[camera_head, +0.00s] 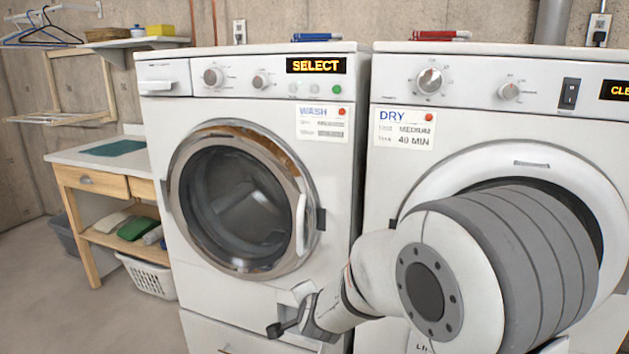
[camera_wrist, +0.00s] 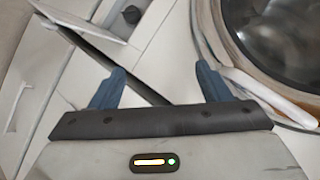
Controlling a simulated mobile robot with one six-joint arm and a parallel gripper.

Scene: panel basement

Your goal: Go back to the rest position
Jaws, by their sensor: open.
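My gripper (camera_head: 292,319) is low in front of the washer (camera_head: 160,200), just below and right of its round door (camera_head: 240,198). In the wrist view my gripper (camera_wrist: 162,88) has two blue-grey fingers spread apart with nothing held between them. Beyond the fingers are a dark diagonal gap and a tilted white flap or panel (camera_wrist: 85,18) on the machine's front. The washer door's rim and handle (camera_wrist: 270,97) lie to the right of the fingers. My arm covers much of the dryer (camera_head: 385,185) front.
The washer display reads SELECT. A wooden table (camera_head: 100,160) with a white basket (camera_head: 150,275) beneath stands at left. A shelf (camera_head: 135,43) and hangers are on the wall. The floor (camera_head: 80,320) at front left is clear.

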